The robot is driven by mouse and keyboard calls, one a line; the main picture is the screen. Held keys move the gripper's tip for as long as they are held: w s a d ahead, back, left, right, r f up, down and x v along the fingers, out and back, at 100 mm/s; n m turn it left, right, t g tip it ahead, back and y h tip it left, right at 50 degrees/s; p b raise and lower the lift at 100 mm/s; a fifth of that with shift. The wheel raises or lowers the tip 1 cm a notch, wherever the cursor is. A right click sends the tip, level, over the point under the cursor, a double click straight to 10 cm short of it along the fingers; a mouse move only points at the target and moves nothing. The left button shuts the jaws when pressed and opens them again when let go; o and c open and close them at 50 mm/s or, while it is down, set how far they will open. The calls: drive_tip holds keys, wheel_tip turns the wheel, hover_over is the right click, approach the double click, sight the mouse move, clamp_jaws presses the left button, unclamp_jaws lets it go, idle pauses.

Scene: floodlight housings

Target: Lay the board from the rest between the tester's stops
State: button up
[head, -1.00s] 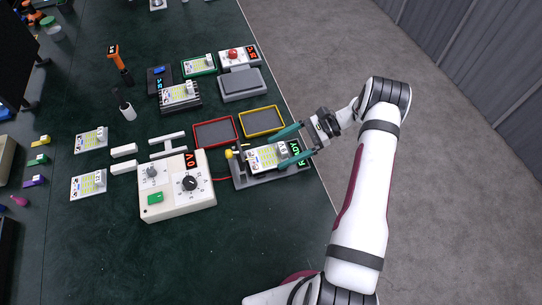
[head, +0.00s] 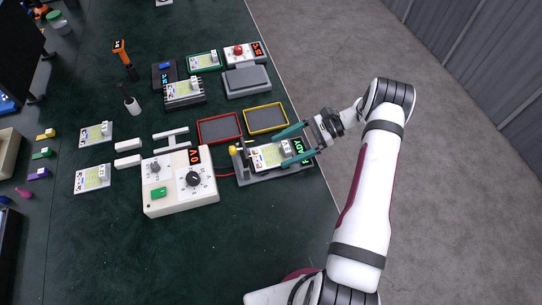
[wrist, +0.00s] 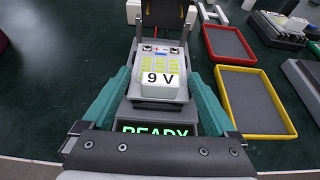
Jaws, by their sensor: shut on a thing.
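The tester (head: 246,179) is a grey base with a yellow knob at its left end. Its display (wrist: 157,129) glows green and reads READY. A pale board (head: 266,156) with yellow-green markings and a white block labelled 9 V (wrist: 160,82) is over the tester bed. My gripper (head: 284,146) reaches in from the right and is shut on this board. Its teal fingers lie along two opposite sides of it, also in the wrist view (wrist: 160,85). I cannot tell whether the board touches the bed.
A red-rimmed tray (head: 219,128) and a yellow-rimmed tray (head: 266,119) lie empty beyond the tester. A cream meter box (head: 180,184) stands left of it. Two similar boards lie at far left, one (head: 93,178) nearer. A grey block (head: 246,83) stands farther back.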

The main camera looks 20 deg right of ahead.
drive_tip(key=shift+f, duration=0.3)
drive_tip(key=o, duration=1)
drive_tip(key=v, duration=1.5)
drive_tip(key=shift+d+r, duration=0.1)
drive_tip(key=shift+d, duration=0.25)
